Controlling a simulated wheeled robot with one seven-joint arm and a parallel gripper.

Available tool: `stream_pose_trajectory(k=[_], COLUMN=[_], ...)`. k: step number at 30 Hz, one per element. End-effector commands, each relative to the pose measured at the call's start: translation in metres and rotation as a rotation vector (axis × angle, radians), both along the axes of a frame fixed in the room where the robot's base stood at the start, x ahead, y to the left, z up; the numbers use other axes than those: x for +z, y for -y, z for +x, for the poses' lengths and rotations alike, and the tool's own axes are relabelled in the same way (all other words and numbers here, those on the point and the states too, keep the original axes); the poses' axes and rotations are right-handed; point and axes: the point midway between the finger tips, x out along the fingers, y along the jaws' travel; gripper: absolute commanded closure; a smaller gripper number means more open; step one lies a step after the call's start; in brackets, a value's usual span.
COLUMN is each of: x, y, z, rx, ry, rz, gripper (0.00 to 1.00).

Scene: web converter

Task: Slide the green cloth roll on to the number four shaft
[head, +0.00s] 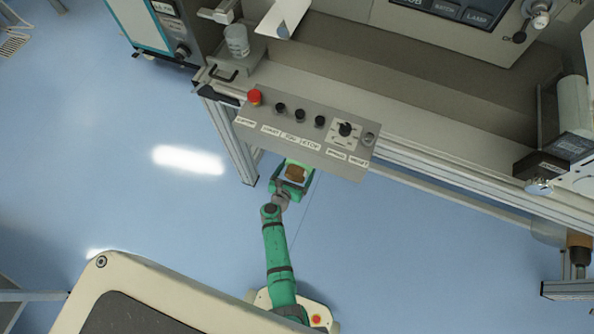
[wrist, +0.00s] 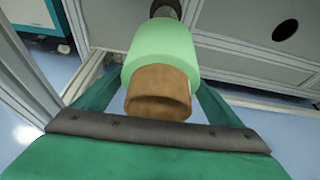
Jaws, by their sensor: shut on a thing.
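The green cloth roll (wrist: 160,50) is pale green on a brown core (wrist: 158,92), whose open end faces the wrist camera. My gripper (head: 293,177) is shut on the roll, with a green finger along each side. In the head view the core (head: 296,173) shows between the fingers, and the rest of the roll is mostly hidden under the control panel. A dark round shaft end (wrist: 167,8) shows just beyond the roll's far end, roughly in line with it. I cannot tell whether the roll is around the shaft or short of it. No shaft number is visible.
The control panel (head: 305,134) with a red button (head: 254,97) overhangs my gripper. A metal frame post (head: 232,142) stands to its left. A machine panel with a dark hole (wrist: 285,30) lies beyond the roll. The blue floor (head: 150,205) at left is clear.

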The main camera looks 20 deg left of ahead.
Motion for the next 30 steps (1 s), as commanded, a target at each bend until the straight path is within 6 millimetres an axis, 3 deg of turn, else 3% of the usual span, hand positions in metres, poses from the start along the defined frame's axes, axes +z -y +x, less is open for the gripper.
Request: stream_pose_trajectory(k=[3,4,5,16,30], x=[0.0,0.0,0.0,0.003,0.034], y=[0.002,0.002,0.003,0.001,-0.003], z=[0.008,0.007,0.007,-0.004,-0.077], rx=[-0.005,-0.005,-0.005,-0.003,-0.001], ry=[0.001,0.0,0.0,-0.001,-0.001], rz=[0.001,0.001,0.001,0.001,0.002], gripper=[0.55,0.03,0.0,0.0,0.0])
